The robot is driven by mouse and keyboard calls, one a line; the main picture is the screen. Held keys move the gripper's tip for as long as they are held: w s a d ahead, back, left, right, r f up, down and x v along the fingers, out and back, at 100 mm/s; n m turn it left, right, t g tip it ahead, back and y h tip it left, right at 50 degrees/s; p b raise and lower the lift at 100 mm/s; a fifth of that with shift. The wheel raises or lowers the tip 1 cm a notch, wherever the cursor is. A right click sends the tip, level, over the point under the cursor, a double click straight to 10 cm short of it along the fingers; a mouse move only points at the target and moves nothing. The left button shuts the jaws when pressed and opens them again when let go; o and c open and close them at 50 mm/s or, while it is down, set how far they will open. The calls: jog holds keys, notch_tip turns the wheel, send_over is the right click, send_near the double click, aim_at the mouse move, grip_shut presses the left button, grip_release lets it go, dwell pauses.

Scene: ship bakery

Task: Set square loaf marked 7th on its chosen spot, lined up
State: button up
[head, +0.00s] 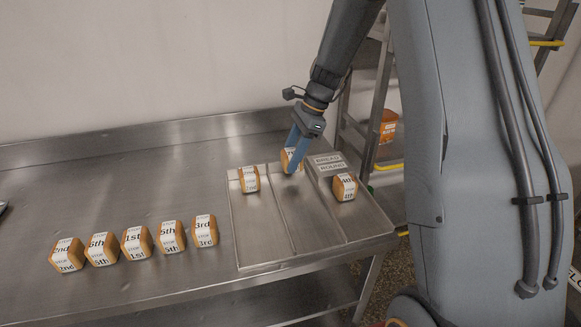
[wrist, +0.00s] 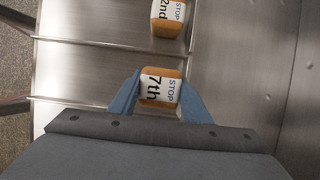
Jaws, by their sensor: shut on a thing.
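The square loaf marked 7th (wrist: 161,86) is between the two blue fingers of my gripper (wrist: 153,98), which is shut on it. In the head view the fingers (head: 297,150) hold this loaf (head: 288,157) at the back end of the middle lane of the metal tray (head: 268,235). The fingers partly hide it there. In the wrist view its sides look roughly in line with the lane dividers. I cannot tell whether it touches the tray floor.
A loaf with a label like 2nd (head: 249,180) sits at the back of the left lane. A loaf marked 4th (head: 345,188) is in the right lane, near a BREAD ROUND sign (head: 329,162). Several loaves (head: 137,243) stand in a row on the steel table. A ladder (head: 376,110) stands behind.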

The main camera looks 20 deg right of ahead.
jog(key=shift+f+p, duration=0.4)
jog(key=shift+f, duration=1.65)
jog(key=shift+f, duration=0.15)
jog(key=o, duration=0.8)
jog(key=shift+c, duration=0.2)
jog(key=b+v, duration=0.3)
jog(key=v, duration=0.8)
jog(key=s+a+f+n+h, duration=0.1)
jog(key=s+f+n, duration=0.1)
jog(key=s+n, duration=0.4)
jog(key=s+a+f+n+h, duration=0.1)
jog(key=s+f+n+h, duration=0.1)
jog(key=s+n, duration=0.4)
jog(key=s+a+f+n+h, duration=0.1)
jog(key=s+n, duration=0.5)
jog(key=s, duration=0.7)
jog(key=shift+s+a+f+t, duration=0.1)
jog(key=shift+a+f+t, duration=0.15)
jog(key=shift+f, duration=0.4)
jog(key=shift+a+f+t, duration=0.15)
jog(key=shift+a+f, duration=0.15)
jog(key=shift+f, duration=0.35)
